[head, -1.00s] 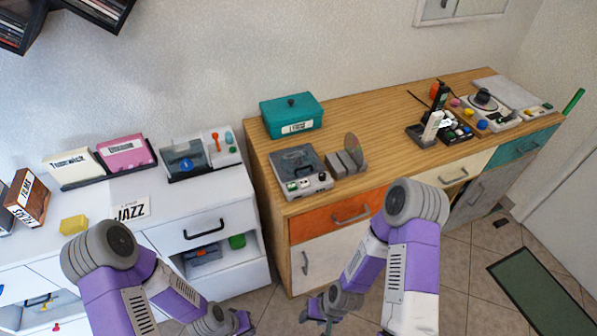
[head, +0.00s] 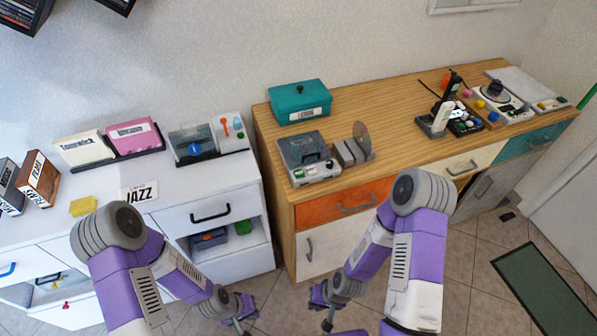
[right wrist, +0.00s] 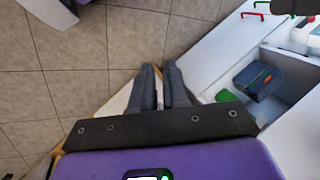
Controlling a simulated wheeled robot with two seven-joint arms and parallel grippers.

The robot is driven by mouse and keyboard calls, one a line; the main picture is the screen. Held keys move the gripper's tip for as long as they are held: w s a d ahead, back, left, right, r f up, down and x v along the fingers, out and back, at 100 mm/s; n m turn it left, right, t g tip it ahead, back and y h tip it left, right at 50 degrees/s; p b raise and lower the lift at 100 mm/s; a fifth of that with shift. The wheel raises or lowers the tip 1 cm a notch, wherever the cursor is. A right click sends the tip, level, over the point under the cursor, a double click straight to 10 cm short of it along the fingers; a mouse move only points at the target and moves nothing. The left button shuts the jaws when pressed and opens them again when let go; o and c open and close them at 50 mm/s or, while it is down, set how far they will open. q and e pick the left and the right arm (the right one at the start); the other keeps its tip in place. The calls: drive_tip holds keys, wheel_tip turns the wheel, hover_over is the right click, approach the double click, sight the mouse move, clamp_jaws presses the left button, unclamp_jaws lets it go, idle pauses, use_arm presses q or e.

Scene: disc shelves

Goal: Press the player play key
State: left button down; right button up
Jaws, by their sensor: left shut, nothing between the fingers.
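A grey disc player (head: 309,158) with a dark lid and a green and a white key on its front sits at the front left of the wooden cabinet. The play key's marking is too small to read. My left gripper (head: 240,325) is shut and empty, low in front of the cabinets and apart from the player. My right gripper (head: 327,323) is also low, in front of the wooden cabinet; its fingers (right wrist: 161,70) in the right wrist view are close together with nothing seen held.
A grey stand with a disc (head: 355,148) is right of the player, a teal box (head: 300,101) behind it. Another device (head: 207,139) with a clear lid stands on the white cabinet (head: 190,190). A turntable device (head: 497,100) is at the far right. The wooden top's middle is clear.

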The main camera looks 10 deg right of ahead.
clamp_jaws()
use_arm(q)
drive_tip(key=shift+a, duration=0.1)
use_arm(e)
drive_tip(key=shift+a, duration=0.15)
idle(1.2)
